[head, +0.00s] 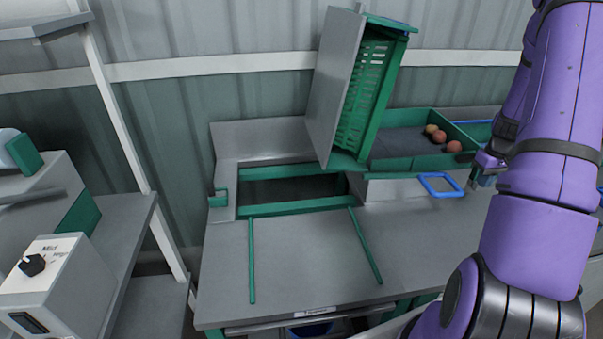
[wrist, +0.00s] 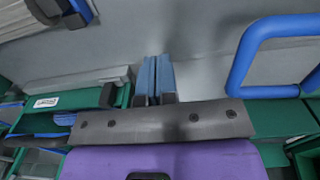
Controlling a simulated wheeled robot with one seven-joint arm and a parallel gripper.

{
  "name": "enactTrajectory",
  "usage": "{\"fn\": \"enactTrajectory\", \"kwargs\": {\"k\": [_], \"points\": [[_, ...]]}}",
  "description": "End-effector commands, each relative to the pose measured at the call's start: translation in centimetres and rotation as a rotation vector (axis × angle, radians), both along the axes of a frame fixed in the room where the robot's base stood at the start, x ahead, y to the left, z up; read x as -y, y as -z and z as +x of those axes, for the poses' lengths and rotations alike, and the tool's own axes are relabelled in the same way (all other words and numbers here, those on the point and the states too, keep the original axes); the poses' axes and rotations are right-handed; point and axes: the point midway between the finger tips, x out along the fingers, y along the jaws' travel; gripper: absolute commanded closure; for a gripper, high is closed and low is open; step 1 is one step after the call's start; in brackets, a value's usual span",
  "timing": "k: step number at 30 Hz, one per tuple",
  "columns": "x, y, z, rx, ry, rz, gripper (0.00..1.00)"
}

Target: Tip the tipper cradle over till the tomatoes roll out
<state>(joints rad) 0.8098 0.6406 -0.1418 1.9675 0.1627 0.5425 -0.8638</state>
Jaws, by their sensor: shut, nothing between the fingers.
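The tipper cradle (head: 331,85) stands tipped up on its edge at the back of the bench, with a green slatted crate (head: 368,95) in it whose open side faces right. Three tomatoes (head: 439,136) lie at the far right of the green-walled tray (head: 405,165) beside the cradle. I see no tomatoes in the visible part of the crate. A blue loop handle (head: 440,185) is in front of the tray; it also shows in the wrist view (wrist: 240,70). My gripper (head: 474,184) is shut and empty, right of the loop and apart from it. Its blue fingers (wrist: 155,80) are together.
The green-edged opening (head: 290,207) left of the cradle is empty. Two green rails (head: 252,260) lie on the bare grey bench front (head: 310,255). A box with a black knob (head: 55,285) stands at the left. A corrugated wall (head: 180,150) rises behind.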

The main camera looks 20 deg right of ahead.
Motion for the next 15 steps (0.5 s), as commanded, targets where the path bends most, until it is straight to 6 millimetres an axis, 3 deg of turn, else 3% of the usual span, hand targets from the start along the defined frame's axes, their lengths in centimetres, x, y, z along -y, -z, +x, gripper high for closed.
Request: {"fn": "enactTrajectory", "kwargs": {"k": [7, 15], "points": [[0.1, 1.3, -0.2, -0.001, 0.001, 0.002, 1.00], [0.1, 1.5, -0.3, -0.001, 0.001, 0.002, 1.00]]}}
